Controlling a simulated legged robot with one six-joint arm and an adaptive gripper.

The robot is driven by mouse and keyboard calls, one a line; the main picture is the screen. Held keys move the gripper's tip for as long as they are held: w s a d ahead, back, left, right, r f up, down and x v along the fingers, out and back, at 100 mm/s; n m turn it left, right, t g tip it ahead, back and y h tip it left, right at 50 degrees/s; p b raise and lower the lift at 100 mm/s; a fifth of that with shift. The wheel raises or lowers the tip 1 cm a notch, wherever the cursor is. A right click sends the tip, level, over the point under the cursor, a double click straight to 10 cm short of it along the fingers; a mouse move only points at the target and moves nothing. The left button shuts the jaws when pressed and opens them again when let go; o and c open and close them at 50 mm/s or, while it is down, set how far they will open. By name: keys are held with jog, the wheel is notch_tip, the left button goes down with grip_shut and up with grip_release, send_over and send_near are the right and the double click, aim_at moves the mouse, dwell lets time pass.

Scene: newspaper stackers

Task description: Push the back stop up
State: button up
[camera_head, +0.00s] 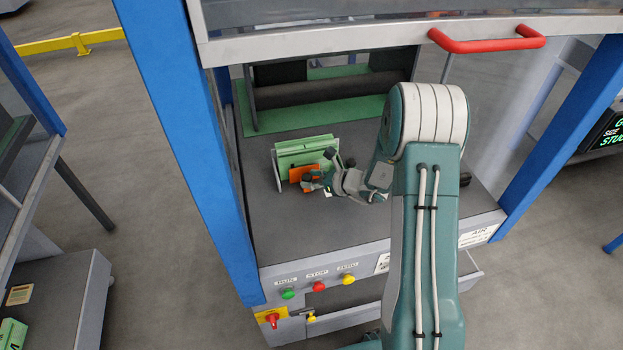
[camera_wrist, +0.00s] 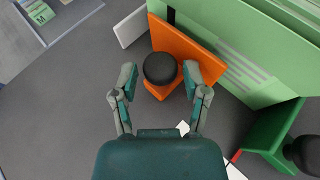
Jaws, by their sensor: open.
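An orange plate with a black round knob, which looks to be the back stop, shows in the wrist view (camera_wrist: 189,48). It also shows small in the head view (camera_head: 301,173), in front of a green upright panel (camera_head: 307,150). The black knob (camera_wrist: 160,68) lies between my fingertips. My gripper (camera_wrist: 160,77) is open, one finger on each side of the knob; I cannot tell whether they touch it. In the head view my gripper (camera_head: 314,184) is low over the grey machine bed, partly hidden by its own wrist.
The green panel fills the wrist view's upper right, with a green bracket (camera_wrist: 270,135) and a second black knob (camera_wrist: 304,154) at right. A grey plate (camera_wrist: 131,27) stands at left. A red handle (camera_head: 487,41) and blue posts (camera_head: 177,120) frame the bed (camera_head: 300,224), whose front is clear.

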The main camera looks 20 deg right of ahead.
jog(key=shift+d, duration=0.1)
jog(key=v, duration=1.1)
jog(key=shift+s+d, duration=0.3)
jog(key=shift+s, duration=0.05)
